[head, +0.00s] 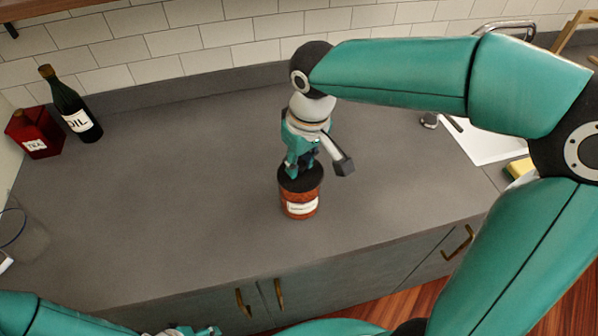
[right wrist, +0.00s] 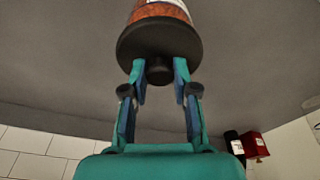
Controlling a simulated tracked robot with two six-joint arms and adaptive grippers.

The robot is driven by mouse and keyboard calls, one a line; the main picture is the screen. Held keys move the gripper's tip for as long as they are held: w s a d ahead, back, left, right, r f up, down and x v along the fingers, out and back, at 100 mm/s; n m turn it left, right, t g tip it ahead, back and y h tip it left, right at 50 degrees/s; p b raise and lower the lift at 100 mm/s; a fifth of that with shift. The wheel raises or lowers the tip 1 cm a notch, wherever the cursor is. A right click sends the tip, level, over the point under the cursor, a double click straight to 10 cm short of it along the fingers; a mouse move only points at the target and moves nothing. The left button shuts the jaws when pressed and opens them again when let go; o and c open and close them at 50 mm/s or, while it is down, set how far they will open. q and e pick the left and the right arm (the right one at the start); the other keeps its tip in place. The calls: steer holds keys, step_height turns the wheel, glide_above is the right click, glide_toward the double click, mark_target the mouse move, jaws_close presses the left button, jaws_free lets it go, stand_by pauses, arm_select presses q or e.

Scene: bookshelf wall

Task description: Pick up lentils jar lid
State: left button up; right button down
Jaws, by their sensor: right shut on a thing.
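The lentils jar (head: 300,205) stands upright on the counter, orange-red with a white label whose text is too small to read. Its dark round lid (head: 290,183) sits on top, with no gap visible between lid and jar. My right gripper (head: 300,168) points down from above and is shut on the lid's knob. In the right wrist view, the two fingertips are on either side of the dark knob (right wrist: 160,72) under the lid (right wrist: 160,36), with part of the jar (right wrist: 160,12) beyond. My left gripper (head: 190,331) barely shows at the bottom edge; its fingers are cut off.
The grey counter (head: 180,190) is clear around the jar. A dark oil bottle (head: 75,112) and a red tea tin (head: 35,135) stand at the back left. A clear glass vessel (head: 25,235) is at the left edge. A sink with a tap (head: 430,120) lies at the right.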

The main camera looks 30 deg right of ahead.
steer(key=shift+r, duration=0.1)
step_height(320, 180, up, 19)
steer(key=p, duration=0.1)
steer(key=t+b, duration=0.1)
steer(key=b, duration=0.5)
glide_above(301, 164)
steer(key=s+x, duration=0.1)
steer(key=x, duration=0.6)
steer(key=s+x, duration=0.1)
steer(key=x, duration=0.3)
steer(key=shift+s+f, duration=0.3)
steer(key=shift+f, duration=0.25)
steer(key=shift+s+d+f+m, duration=0.1)
steer(key=shift+d+f+m, duration=0.1)
steer(key=shift+f+m, duration=0.1)
steer(key=shift+f+b, duration=3.05)
steer(key=shift+f, duration=0.1)
steer(key=c, duration=0.8)
jaws_free()
